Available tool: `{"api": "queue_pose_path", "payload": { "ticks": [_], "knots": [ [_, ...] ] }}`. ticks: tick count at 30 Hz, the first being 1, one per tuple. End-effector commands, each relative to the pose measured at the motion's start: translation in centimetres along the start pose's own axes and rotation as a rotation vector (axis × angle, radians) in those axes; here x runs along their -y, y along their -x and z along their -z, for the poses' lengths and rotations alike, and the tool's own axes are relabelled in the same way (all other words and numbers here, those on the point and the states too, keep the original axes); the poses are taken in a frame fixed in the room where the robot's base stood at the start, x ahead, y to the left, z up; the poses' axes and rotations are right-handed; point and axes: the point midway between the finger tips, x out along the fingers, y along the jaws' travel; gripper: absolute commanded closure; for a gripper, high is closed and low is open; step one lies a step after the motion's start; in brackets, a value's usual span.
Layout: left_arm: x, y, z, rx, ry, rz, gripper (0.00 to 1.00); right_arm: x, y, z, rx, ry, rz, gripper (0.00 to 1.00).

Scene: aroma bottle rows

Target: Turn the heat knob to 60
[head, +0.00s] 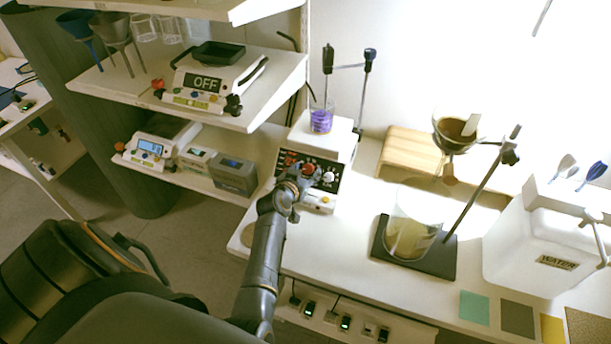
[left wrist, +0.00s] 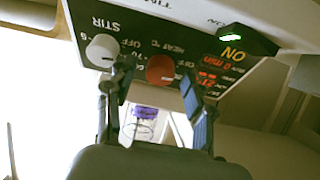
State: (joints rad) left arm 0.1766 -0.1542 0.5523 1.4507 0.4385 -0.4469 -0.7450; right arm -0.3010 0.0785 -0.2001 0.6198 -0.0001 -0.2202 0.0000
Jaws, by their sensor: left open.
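The hot plate stirrer (head: 325,135) stands on the bench, its black front panel facing me. The red heat knob (left wrist: 160,69) shows in the left wrist view under upside-down "HEAT °C" lettering, with a pale mark on its right side. Its exact setting is too small to read. The white stir knob (left wrist: 102,50) is to its left. My left gripper (left wrist: 155,88) is open, with one finger on each side of the red knob in that view; I cannot tell whether they touch it. In the head view my left gripper (head: 294,184) covers part of the panel. My right gripper is out of view.
A large beaker (head: 408,232) on a stand base is to the right, near a white water container (head: 545,235). Shelves with other devices (head: 202,88) are at the left. A green-lit switch (left wrist: 248,40) is on the panel.

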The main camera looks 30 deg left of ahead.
Motion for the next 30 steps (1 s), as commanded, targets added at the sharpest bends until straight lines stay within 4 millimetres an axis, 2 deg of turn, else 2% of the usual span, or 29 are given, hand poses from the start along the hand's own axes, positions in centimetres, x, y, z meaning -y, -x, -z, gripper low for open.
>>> {"api": "queue_pose_path", "payload": {
  "ticks": [8,15,16,23,30],
  "knots": [
    [0.02,-0.07,0.04,0.0,0.0,0.0,0.49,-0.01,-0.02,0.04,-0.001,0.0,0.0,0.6],
    [0.02,-0.06,0.03,0.0,0.0,0.0,0.98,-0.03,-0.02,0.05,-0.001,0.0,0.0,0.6],
    [0.02,-0.06,0.03,0.0,0.0,0.0,1.0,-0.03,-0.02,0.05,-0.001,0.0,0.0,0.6],
    [0.05,-0.07,0.0,0.0,-0.014,-0.004,1.0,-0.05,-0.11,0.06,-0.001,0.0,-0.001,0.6],
    [0.21,-0.08,-0.09,0.0,-0.109,-0.031,1.0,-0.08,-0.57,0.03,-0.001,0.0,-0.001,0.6]
  ]
}}
